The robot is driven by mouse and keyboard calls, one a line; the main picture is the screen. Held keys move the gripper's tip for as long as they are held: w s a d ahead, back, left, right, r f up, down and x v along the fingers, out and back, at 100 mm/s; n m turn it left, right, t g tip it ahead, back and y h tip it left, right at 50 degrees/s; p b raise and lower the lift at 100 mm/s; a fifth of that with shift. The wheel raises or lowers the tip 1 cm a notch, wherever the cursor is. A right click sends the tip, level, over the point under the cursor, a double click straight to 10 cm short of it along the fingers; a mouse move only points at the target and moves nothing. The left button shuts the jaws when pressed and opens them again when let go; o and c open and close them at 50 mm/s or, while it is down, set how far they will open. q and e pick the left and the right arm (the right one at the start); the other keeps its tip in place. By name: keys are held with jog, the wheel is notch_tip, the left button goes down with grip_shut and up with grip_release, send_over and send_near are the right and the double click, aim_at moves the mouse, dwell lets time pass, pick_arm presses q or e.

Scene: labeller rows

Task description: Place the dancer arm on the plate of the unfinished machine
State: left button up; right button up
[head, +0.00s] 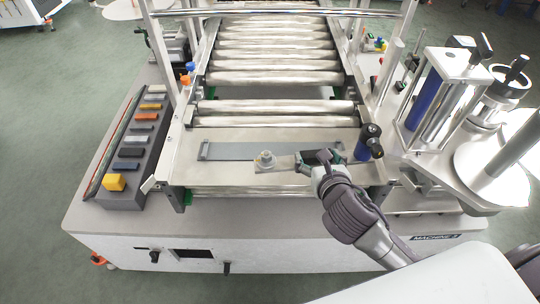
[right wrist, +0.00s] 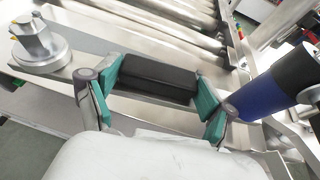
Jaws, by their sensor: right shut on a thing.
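The dancer arm is a flat metal bar with a hub (head: 264,158) at its left end, also in the right wrist view (right wrist: 40,45). My right gripper (head: 318,160) is shut on its dark middle grip (right wrist: 158,78), with teal pads at both ends of the grip. A blue and black cylinder (head: 368,143) stands upright right of the gripper; I cannot tell if it joins the arm. The arm is over the front of the machine's metal plate (head: 228,172); whether it touches is unclear. A grey strip (head: 240,151) lies on the plate behind the hub. My left gripper is not in view.
Metal rollers (head: 270,77) run behind the plate. A dark rack (head: 127,165) with several coloured blocks stands left. A spindle with a blue core (head: 428,95) and a round disc (head: 500,165) stand right. The machine's front edge is clear at left.

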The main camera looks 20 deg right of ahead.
jog(key=w+d+r+m+h+b, duration=0.1)
jog(key=w+d+r+h+b, duration=0.2)
jog(key=w, duration=0.5)
jog(key=shift+y, duration=0.6)
jog(key=w+a+f, duration=0.1)
jog(key=a+f, duration=0.1)
jog(key=a, duration=0.1)
jog(key=w+a+f, duration=0.2)
jog(key=a, duration=0.1)
jog(key=w+a+f, duration=0.1)
jog(key=a+f, duration=0.2)
jog(key=a, duration=0.1)
jog(key=shift+w+a, duration=0.1)
jog(key=shift+w, duration=0.2)
jog(key=shift+f, duration=2.15)
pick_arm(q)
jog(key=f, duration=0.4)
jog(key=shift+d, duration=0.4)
pick_arm(e)
jog(key=o, duration=1.5)
jog(key=shift+s+f, duration=0.1)
jog(key=shift+f, duration=0.05)
jog(key=shift+a, duration=0.1)
